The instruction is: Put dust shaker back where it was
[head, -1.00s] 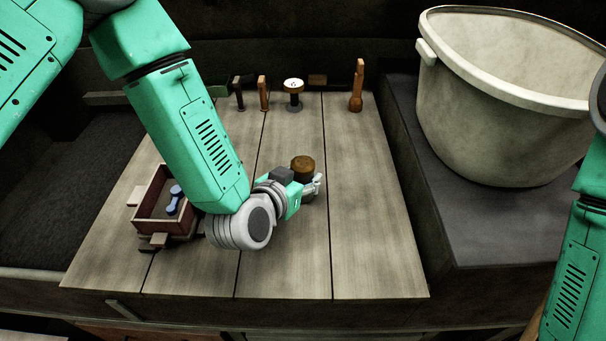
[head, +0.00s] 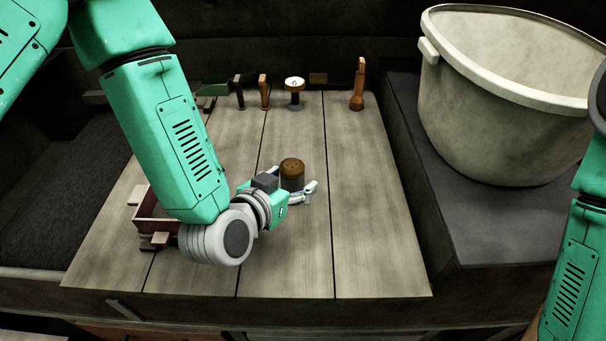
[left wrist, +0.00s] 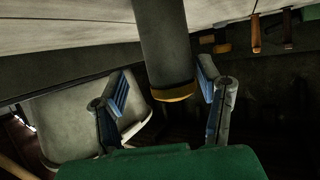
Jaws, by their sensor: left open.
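The dust shaker (head: 292,173), a dark cylinder with a brown perforated cap, stands upright on the middle of the wooden table. My left gripper (head: 295,180) is open, with one finger on either side of the shaker's body. In the left wrist view the shaker (left wrist: 164,45) shows upside down, between and beyond the spread fingers of the left gripper (left wrist: 165,95). I cannot tell whether a finger touches it. My right arm shows at the right edge, but its gripper is out of view.
A reddish box (head: 152,228) sits at the table's left, partly behind my left arm. Several tools stand along the back edge, among them a white-topped one (head: 294,84) and a brown one (head: 357,86). A large pale bucket (head: 500,120) stands right. The table's right side is clear.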

